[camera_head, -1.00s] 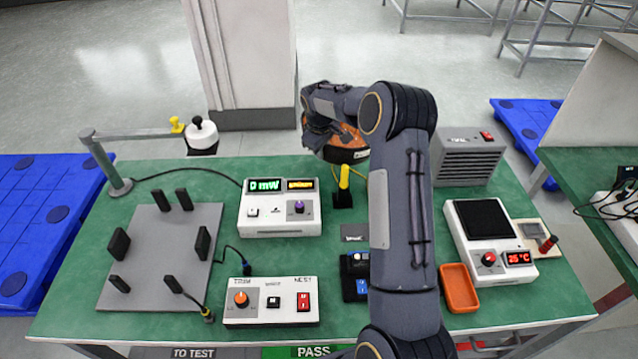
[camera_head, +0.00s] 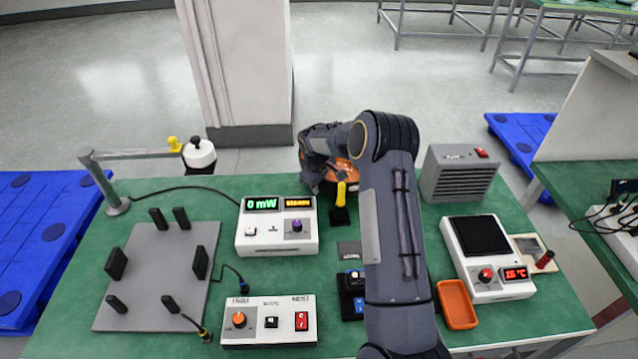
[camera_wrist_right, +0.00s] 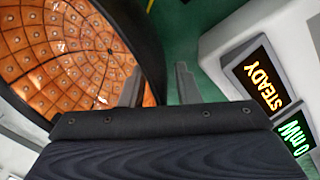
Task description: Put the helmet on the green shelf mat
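The helmet (camera_head: 341,172) is a dome with an orange tiled inside and a dark rim, at the back middle of the table, partly hidden by my right arm. Its inside fills the upper left of the right wrist view (camera_wrist_right: 60,50). My right gripper (camera_head: 320,182) is at the helmet. In the wrist view its fingers (camera_wrist_right: 158,85) stand apart, the left one over the helmet's inside and the dark rim between them; green shows beside the right finger. I cannot tell whether they touch the rim. The left gripper and green shelf mat are out of view.
A white meter (camera_head: 277,239) stands close in front of the helmet, beside a yellow-topped black post (camera_head: 340,207). A lamp arm (camera_head: 135,153), grey plate (camera_head: 150,290), control box (camera_head: 268,322), orange tray (camera_head: 457,305), heater (camera_head: 460,174) and hot plate (camera_head: 487,258) crowd the table.

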